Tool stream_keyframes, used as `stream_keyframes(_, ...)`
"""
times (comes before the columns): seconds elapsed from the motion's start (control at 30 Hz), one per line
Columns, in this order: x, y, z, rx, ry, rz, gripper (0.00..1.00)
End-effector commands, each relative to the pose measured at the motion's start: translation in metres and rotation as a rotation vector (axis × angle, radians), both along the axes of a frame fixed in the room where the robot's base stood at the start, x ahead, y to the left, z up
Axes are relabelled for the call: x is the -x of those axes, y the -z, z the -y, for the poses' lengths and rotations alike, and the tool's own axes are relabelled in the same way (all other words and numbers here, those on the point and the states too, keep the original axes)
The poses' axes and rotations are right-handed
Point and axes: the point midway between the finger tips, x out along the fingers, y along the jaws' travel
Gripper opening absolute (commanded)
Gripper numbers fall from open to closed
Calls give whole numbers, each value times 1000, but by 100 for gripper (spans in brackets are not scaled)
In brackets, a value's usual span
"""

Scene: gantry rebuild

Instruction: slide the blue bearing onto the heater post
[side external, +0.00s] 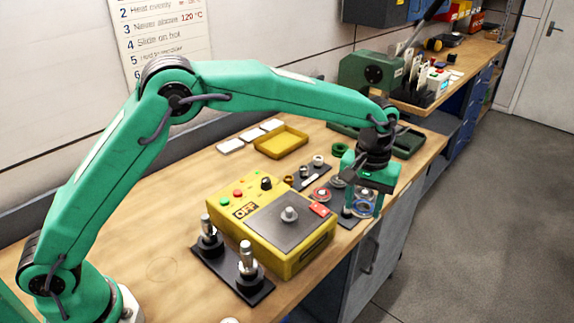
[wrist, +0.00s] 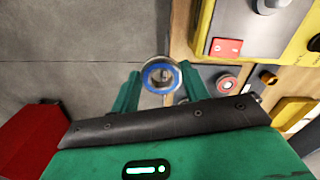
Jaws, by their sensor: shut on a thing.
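The blue bearing (wrist: 148,79), a metal ring with a blue band, sits between my fingers in the wrist view, its open bore facing the camera. My gripper (wrist: 158,80) is shut on it. In the side view my gripper (side external: 365,205) hangs near the bench's front edge, right of the yellow heater box (side external: 228,226), with the blue bearing (side external: 366,212) low between its fingers. The heater post (side external: 289,214) is a short metal stub standing bare on the heater's dark top plate. Part of it shows at the wrist view's top edge (wrist: 268,4).
A red-marked bearing (side external: 321,195) lies between heater and gripper. A black plate with two upright posts (side external: 246,255) stands in front of the heater. A yellow tray (side external: 281,142) and green ring (side external: 340,149) lie behind. The heater's label reads OFF. Grey floor lies beyond the bench edge.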

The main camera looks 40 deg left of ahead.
Motion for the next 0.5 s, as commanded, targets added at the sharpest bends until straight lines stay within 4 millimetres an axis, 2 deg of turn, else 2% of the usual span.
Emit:
stream_keyframes(0.33, 0, -1, -1, 1, 0, 1, 20)
stream_keyframes(0.5, 4, -5, -11, 0, -1, 2, 20)
